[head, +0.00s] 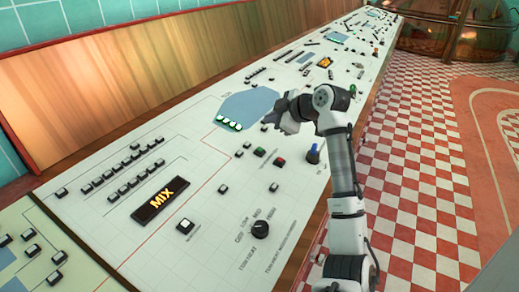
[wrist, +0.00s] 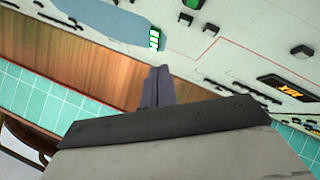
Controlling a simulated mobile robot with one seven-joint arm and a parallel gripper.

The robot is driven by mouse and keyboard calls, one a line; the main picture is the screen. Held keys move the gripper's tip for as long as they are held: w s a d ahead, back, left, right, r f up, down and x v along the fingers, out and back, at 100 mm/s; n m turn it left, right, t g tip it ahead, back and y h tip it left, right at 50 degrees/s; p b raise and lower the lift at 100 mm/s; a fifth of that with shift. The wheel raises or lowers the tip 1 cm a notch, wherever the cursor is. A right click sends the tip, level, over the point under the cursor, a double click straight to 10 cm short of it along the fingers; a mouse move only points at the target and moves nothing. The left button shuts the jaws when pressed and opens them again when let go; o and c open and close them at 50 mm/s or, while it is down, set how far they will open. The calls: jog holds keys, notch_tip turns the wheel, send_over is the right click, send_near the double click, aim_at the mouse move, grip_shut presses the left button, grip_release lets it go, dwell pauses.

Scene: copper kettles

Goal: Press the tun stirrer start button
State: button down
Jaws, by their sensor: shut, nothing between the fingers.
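A white control console (head: 100,235) carries many buttons, and its labels are too small for me to tell which is the tun stirrer start button. A green button (head: 260,151) and a red button (head: 280,162) sit side by side near the front edge. A green button (wrist: 193,3) also shows at the top of the wrist view. My gripper (head: 272,120) is shut and empty, above the console beside the blue shape, up and right of the green and red pair. Its closed fingers (wrist: 157,72) show in the wrist view.
A row of lit green indicators (head: 229,124) lies on the blue panel shape (head: 247,103). A lit MIX display (head: 160,198), a black knob (head: 260,229) and a blue lever (head: 313,153) are nearby. A wooden backboard (head: 120,90) runs behind. The checkered floor at right is clear.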

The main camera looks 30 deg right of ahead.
aim_at(260, 151)
jog(key=shift+w+a+f+b, duration=0.15)
jog(key=shift+w+f+b, duration=0.1)
jog(key=shift+f+b, duration=0.95)
jog(key=shift+w+a+f+b, duration=0.15)
jog(key=shift+w+f+b, duration=0.3)
jog(key=shift+f, duration=1.25)
jog(key=shift+w+a+f+b, duration=0.1)
jog(key=shift+a+f+b, duration=0.05)
jog(key=shift+f+b, duration=1.1)
jog(key=shift+f, duration=0.25)
jog(key=shift+f, duration=0.35)
jog(key=shift+w+a+f, duration=0.1)
jog(key=shift+w+f, duration=0.05)
jog(key=shift+f, duration=0.2)
jog(key=shift+r, duration=0.15)
jog(key=shift+r+p, duration=0.3)
jog(key=shift+r, duration=0.3)
